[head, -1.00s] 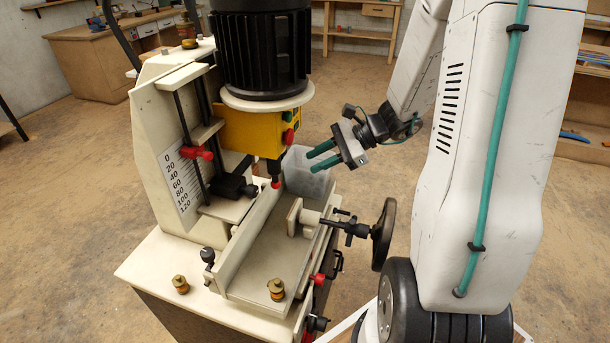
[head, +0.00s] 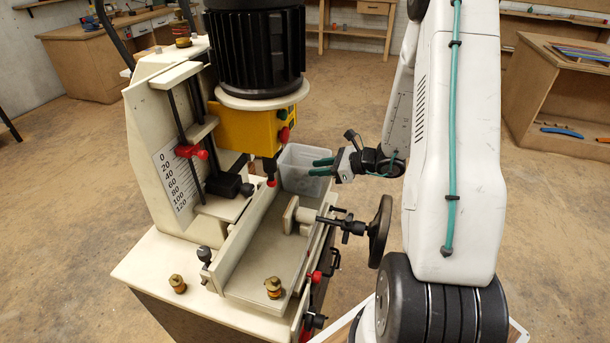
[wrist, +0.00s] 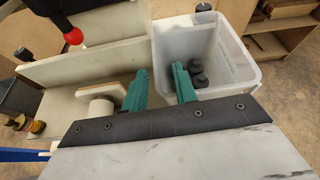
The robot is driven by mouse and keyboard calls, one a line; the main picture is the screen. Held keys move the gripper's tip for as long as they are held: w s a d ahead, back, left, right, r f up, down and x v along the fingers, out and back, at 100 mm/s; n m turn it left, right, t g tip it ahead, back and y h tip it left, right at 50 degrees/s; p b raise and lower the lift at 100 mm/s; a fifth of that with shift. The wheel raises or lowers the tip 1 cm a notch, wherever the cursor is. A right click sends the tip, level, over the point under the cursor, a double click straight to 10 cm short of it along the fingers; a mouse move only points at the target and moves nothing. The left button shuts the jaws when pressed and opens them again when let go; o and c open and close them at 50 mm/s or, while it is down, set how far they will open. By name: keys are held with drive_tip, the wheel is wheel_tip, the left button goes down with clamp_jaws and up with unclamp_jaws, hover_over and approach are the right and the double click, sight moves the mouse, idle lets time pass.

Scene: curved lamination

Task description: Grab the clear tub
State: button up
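The clear tub (head: 296,182) is a translucent, open-topped box at the far end of the machine's bed, behind the vise. In the wrist view the clear tub (wrist: 238,72) is at upper right, with dark round pieces inside. My gripper (head: 318,167) is at the tub's right side in the head view, its green fingers overlapping the tub. In the wrist view my gripper (wrist: 159,70) is open, one finger to each side of the tub's left wall, the right finger over the tub's inside. Whether either finger touches the wall cannot be told.
The machine's black motor (head: 255,50) and yellow head (head: 240,130) stand left of the tub. A vise jaw (head: 291,214) and black handwheel (head: 380,232) are in front of it, below my gripper. Open floor lies behind, with wooden benches (head: 560,105) farther off.

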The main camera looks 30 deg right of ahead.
sight(305, 169)
drive_tip(key=x, duration=0.5)
drive_tip(key=shift+s+a+r, duration=0.1)
clamp_jaws()
